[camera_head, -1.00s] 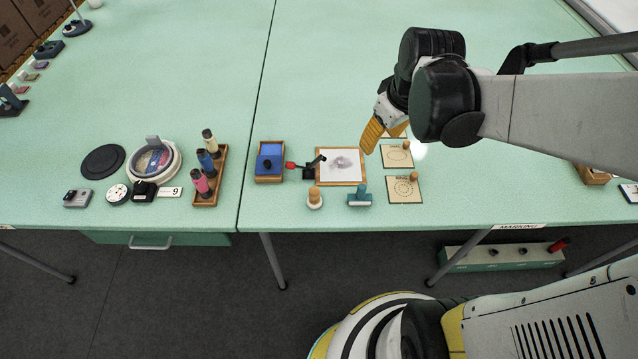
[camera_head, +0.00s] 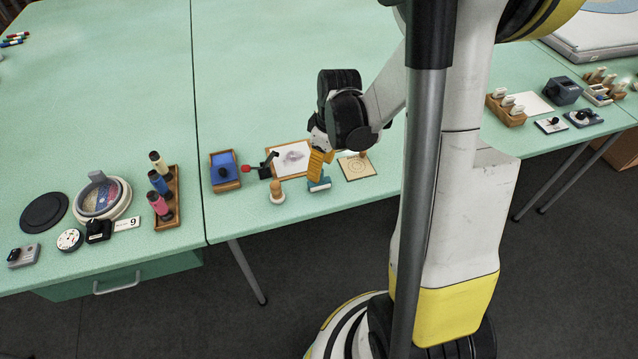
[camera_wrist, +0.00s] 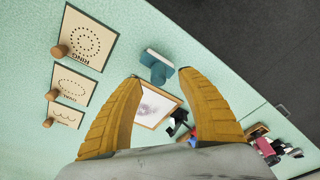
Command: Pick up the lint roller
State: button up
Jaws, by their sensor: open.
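The fingers partly hide the tool in the head view; contact cannot be told.
A wooden-framed white sheet (camera_head: 291,155) with a grey smudge lies behind the tool. A wooden-knobbed stamp (camera_head: 277,191) stands to its left, and a stencil card (camera_head: 355,168) lies to its right.

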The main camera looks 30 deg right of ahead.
jog(key=f, duration=0.1)
jog(key=f+b, duration=0.1)
jog(key=f, duration=0.2)
jog(key=shift+w+b, duration=0.3)
jog(key=shift+b, duration=0.1)
grip_shut()
jog(key=shift+r, duration=0.15)
notch_tip(320, 180, up, 4)
jog(key=p, duration=0.2)
jog(key=shift+r+p, duration=0.25)
jog(key=shift+p, duration=0.15)
jog(key=s+d+r+p, duration=0.3)
jog(key=d+r, duration=0.3)
jog(key=d, duration=0.5)
jog(key=shift+d+r, duration=0.15)
